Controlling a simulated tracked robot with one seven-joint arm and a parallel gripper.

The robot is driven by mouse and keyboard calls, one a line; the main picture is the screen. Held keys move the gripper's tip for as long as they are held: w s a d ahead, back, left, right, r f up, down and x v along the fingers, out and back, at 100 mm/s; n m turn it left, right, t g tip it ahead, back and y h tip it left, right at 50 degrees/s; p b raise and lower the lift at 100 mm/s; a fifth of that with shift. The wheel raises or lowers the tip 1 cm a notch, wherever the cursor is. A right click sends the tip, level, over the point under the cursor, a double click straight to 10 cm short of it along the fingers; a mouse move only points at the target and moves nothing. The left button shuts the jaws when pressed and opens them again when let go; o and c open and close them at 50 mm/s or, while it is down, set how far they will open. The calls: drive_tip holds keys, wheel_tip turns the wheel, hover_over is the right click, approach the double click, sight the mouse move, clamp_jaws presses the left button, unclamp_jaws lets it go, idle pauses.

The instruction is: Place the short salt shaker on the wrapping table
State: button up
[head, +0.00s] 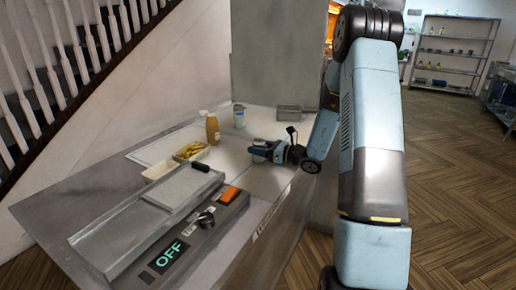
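A small pale metallic cylinder, which looks like the short salt shaker (259,158), stands on the light worktop of the range, partly covered by my gripper (260,150). My arm comes in from the right, and the gripper lies low and roughly level over the worktop with its fingers at the shaker. I cannot tell whether the fingers are closed on it or only around it. A taller metallic shaker (239,117) stands farther back. Nothing in view is clearly marked as the wrapping table.
A brown sauce bottle (213,130) and a tray of fries (189,150) stand left of my gripper. In front is a fryer unit with an OFF display (170,257). A grey metal box (288,113) sits at the back right. Shelves (452,58) stand far off across open wooden floor.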

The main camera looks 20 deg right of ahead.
drive_tip(key=o, duration=0.4)
drive_tip(key=shift+o, duration=0.2)
drive_tip(key=shift+d+r, duration=0.1)
drive_tip(key=v, duration=1.1)
drive_tip(key=shift+s+d, duration=0.15)
drive_tip(key=shift+s, duration=0.2)
drive_tip(key=s+a+r+n+g+h, duration=0.3)
drive_tip(key=s+a+r+n+g, duration=0.7)
drive_tip(key=s+a+n, duration=0.5)
drive_tip(key=s+d+r+n+t+h, duration=0.2)
drive_tip(key=s+r+n+h, duration=0.2)
drive_tip(key=s, duration=0.4)
drive_tip(key=s+d+r+n+t+h, duration=0.2)
drive_tip(key=s+d+r+n+h, duration=0.1)
drive_tip(key=s+r+n+h, duration=0.2)
drive_tip(key=shift+s+r+n+h, duration=0.2)
drive_tip(key=shift+s+n+h, duration=0.7)
drive_tip(key=shift+s+n, duration=0.45)
